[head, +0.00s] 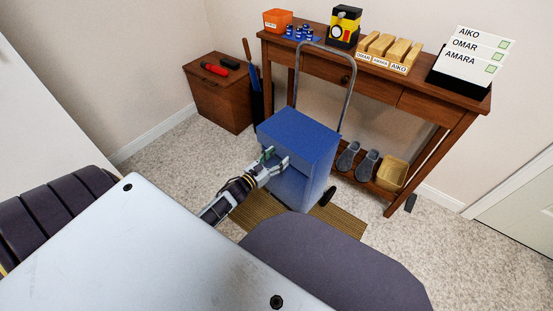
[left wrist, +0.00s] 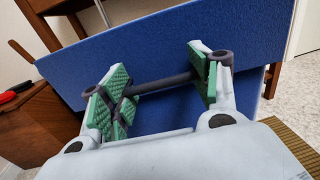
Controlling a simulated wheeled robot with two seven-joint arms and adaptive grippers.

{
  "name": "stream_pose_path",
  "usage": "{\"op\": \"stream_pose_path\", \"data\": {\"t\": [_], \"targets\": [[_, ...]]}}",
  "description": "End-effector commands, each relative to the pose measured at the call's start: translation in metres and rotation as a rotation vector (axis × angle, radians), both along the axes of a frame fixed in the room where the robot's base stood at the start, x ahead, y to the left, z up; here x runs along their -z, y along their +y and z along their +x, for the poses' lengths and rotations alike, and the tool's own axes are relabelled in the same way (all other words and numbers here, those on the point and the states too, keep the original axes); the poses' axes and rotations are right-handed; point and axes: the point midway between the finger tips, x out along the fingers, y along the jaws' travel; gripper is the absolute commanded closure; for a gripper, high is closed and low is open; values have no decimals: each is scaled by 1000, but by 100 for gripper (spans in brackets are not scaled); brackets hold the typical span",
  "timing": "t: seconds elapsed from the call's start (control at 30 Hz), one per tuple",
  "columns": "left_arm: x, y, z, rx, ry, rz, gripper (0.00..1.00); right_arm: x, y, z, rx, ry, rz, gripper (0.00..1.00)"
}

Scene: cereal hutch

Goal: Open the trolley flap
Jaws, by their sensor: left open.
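The blue trolley (head: 312,160) stands upright on the brown mat, with a grey loop handle (head: 350,90) rising behind it. My left gripper (head: 275,163) is at the trolley's front, near its upper part. In the left wrist view, the gripper (left wrist: 160,88) is open, its green-padded fingers apart in front of a blue panel (left wrist: 180,45). A dark bar (left wrist: 160,84) spans the space between the fingers; I cannot tell whether they touch it. The flap's outline is partly hidden by the gripper in the head view. My right gripper is not in view.
A wooden console table (head: 385,75) behind the trolley carries an orange box (head: 277,20), a yellow-black device (head: 344,26), wooden blocks and name cards. A brown cabinet (head: 215,98) stands at left. Slippers and a basket (head: 391,173) sit on the low shelf. Carpet at right is clear.

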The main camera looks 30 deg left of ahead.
Motion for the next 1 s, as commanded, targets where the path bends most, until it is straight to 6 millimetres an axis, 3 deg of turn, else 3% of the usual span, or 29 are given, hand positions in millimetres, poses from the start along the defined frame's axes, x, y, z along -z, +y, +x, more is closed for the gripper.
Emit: {"op": "stream_pose_path", "data": {"t": [0.03,0.4,1.0], "targets": [[0,0,0,0,0,0,54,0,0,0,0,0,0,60],[0,0,0,0,1,0,100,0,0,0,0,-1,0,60],[0,0,0,0,3,1,100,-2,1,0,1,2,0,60]]}}
